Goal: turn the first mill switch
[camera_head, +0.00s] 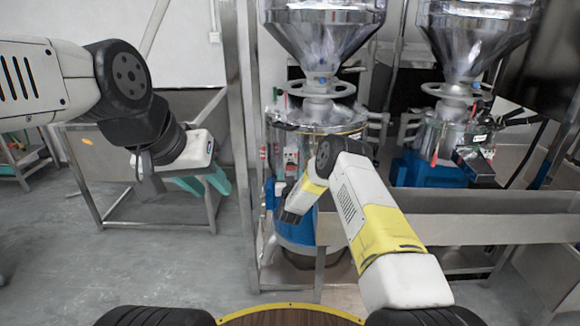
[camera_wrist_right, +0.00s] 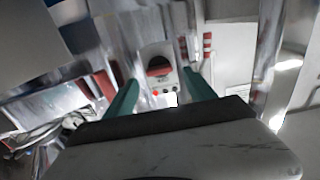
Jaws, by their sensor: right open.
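The first mill (camera_head: 318,118) stands at the centre of the head view, with a metal hopper above and a blue lower body. Its switch is a dark and red knob (camera_wrist_right: 158,67) on a light panel in the right wrist view, with small buttons below it. My right gripper (camera_wrist_right: 160,79) is open, its two teal fingers apart and pointing toward the panel. The knob appears between and beyond the fingertips; contact cannot be seen. In the head view my right wrist hides the fingers. My left gripper (camera_head: 205,180) is at the left, its teal fingers apart and empty.
A second mill (camera_head: 455,125) stands to the right. A metal trough (camera_head: 450,229) runs in front of it, close to my right arm. A metal post (camera_head: 243,150) rises left of the first mill. A metal table (camera_head: 100,190) stands at left. The floor at lower left is clear.

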